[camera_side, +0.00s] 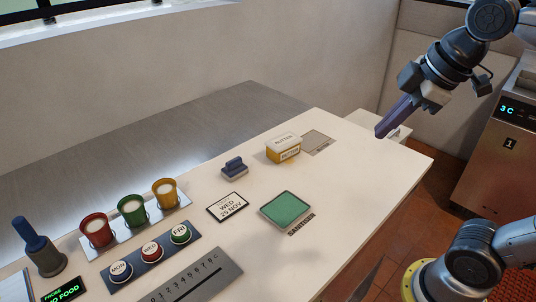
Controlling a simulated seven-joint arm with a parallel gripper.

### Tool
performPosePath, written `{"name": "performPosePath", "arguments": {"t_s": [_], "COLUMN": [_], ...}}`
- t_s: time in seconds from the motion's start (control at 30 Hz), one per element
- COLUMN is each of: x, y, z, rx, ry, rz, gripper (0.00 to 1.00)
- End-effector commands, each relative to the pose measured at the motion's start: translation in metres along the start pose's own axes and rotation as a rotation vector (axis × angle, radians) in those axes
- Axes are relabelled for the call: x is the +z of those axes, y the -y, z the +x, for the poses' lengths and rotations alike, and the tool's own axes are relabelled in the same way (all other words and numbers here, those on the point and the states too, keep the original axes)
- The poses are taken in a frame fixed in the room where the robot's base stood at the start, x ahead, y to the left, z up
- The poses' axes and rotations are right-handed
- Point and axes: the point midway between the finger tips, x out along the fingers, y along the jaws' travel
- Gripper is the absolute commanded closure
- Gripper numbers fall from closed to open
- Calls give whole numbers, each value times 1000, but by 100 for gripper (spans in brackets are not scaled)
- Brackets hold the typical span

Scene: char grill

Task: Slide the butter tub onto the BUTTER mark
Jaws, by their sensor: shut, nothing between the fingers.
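The butter tub (284,148) is a small yellow tub with a pale lid lettered BUTTER. It sits upright on the white worktop. A grey square mark (318,142) lies flat just to its right, and no lettering on it can be read. The tub is beside the mark, at its left edge; I cannot tell whether it overlaps it. My gripper (381,133) is shut and empty, with long purple-grey fingers pointing down and left. It is over the right part of the worktop, to the right of the mark and apart from the tub.
Coloured cups (132,210) and day buttons (151,250) are farther left. The worktop (350,165) is clear between mark and gripper.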

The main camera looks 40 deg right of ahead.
Motion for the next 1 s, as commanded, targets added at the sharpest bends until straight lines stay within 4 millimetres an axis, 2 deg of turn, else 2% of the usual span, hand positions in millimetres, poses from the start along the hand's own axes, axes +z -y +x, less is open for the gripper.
{"name": "performPosePath", "arguments": {"t_s": [0.03,0.17,0.27,0.47,0.6,0.8,0.9,1.0], "x": [-18,-60,-91,-145,-174,-195,-195,-190], "y": [-14,-46,-68,-104,-120,-127,-123,-117], "z": [0,5,19,68,119,200,231,251], "rx": [-14,-55,-93,-182,-251,-340,-378,-414], "ry": [14,45,66,104,129,171,192,212], "rz": [-77,-280,-419,-642,-749,-791,-793,-793], "gripper": [100,100,100,100,100,100,100,100]}}
